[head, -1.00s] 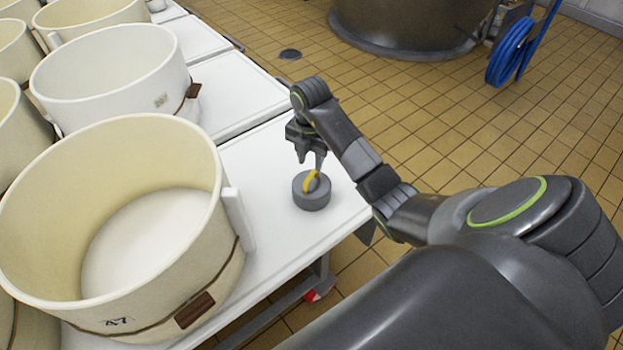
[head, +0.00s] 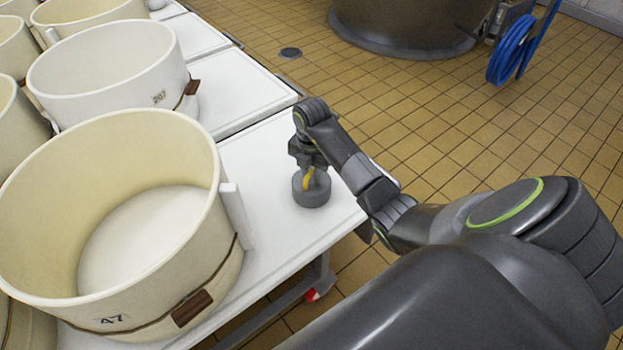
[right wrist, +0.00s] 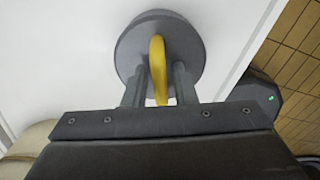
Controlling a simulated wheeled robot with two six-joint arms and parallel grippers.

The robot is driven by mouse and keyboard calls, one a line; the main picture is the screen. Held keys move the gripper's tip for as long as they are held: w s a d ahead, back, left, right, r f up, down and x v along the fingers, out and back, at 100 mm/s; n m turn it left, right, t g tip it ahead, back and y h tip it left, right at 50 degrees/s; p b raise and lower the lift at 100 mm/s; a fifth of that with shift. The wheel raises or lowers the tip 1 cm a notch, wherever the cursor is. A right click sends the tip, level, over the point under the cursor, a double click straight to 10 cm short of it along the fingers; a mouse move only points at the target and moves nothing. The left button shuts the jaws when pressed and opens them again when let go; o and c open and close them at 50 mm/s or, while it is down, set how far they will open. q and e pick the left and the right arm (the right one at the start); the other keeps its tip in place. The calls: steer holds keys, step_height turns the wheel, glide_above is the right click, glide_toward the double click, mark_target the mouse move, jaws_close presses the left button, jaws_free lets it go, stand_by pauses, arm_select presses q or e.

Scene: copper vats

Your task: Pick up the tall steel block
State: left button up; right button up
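A grey round block (head: 311,194) with a yellow arched handle stands upright on the white table top; it looks more squat than tall. It is the only steel-like block in view. My right gripper (head: 312,176) is directly above it in the head view. In the right wrist view the block (right wrist: 132,50) is below the gripper, and the two fingers (right wrist: 160,72) are on either side of the yellow handle (right wrist: 157,62). A small gap shows between each finger and the handle, so the gripper is open. My left gripper is not in view.
A large cream tub marked 47 (head: 215,265) stands left of the block, with more tubs (head: 110,85) behind. The white table (head: 262,215) ends close to the block's right. Beyond are tiled floor, a big vat (head: 400,25) and a blue hose (head: 508,50).

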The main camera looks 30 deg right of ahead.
jaws_close()
stand_by(1.1)
steer(key=shift+w+r, duration=0.15)
steer(key=shift+r, duration=0.05)
